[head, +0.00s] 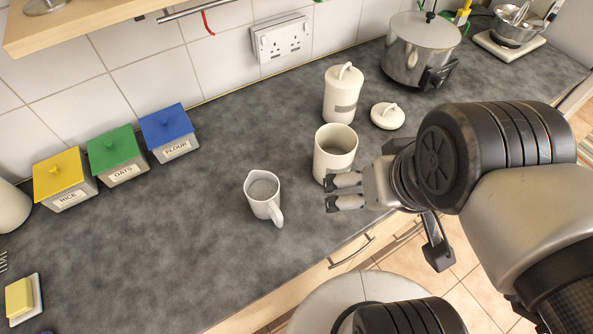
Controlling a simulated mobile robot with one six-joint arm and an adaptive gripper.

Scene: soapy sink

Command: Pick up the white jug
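The white jug (263,197) stands upright on the dark grey worktop, near the middle of the head view. Its spout points up and left, and its handle faces the front right. Something pale shows inside it. My gripper (331,193) is to the right of the jug and apart from it. Its two fingers point left toward the jug with a gap between them, and nothing is held in them. The gripper is close in front of an open cream canister (335,150), and I cannot tell whether they touch.
A lidded cream canister (342,95) and a loose lid (387,116) stand behind the open one. Rice (66,180), oats (118,155) and flour (170,132) boxes line the wall. The worktop left of the jug is clear.

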